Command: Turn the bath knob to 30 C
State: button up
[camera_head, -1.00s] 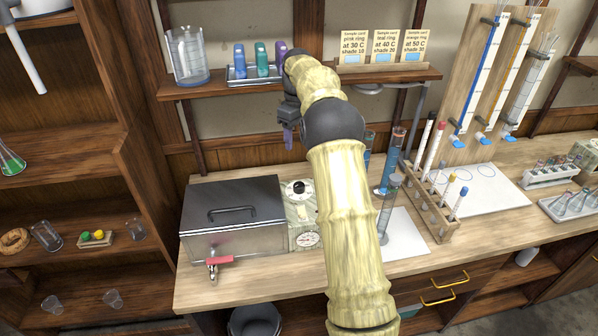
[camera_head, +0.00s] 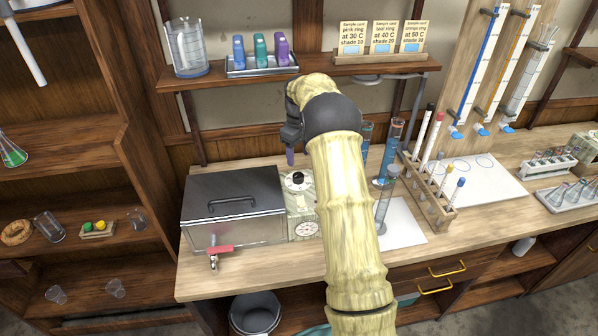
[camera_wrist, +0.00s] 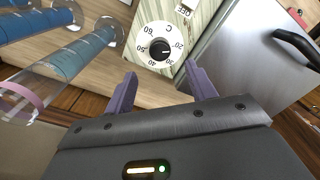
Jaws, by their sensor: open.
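The bath knob (camera_head: 298,178) is a black round knob on a white dial, on the pale panel at the right side of the bath (camera_head: 233,205). In the wrist view the knob (camera_wrist: 160,49) sits on its dial, marked C with numbers including 20, 30 and 60. A pale mark on the knob points roughly between the 20 and 30 sides; I cannot read it exactly. My gripper (camera_wrist: 160,88) is open and empty, its two purple fingers apart with the dial beyond and between them. In the head view my gripper (camera_head: 291,157) hangs above the knob, apart from it.
The upper shelf (camera_head: 300,80) is behind my arm, with sample cards (camera_head: 383,37) and colored vials on it. Tall blue-filled cylinders (camera_head: 389,150) and a test tube rack (camera_head: 430,195) stand close right of my arm. A red-handled tap (camera_head: 219,249) juts from the bath's front.

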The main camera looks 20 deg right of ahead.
aim_at(300, 175)
notch_tip(300, 175, down, 8)
jog(key=shift+a+r+p, duration=0.1)
jog(key=shift+a+p, duration=0.05)
jog(key=shift+p, duration=0.7)
jog(key=shift+s+d+f, duration=0.1)
jog(key=shift+d+f, duration=0.2)
jog(key=shift+a, duration=0.1)
jog(key=shift+a, duration=0.1)
jog(key=c, duration=1)
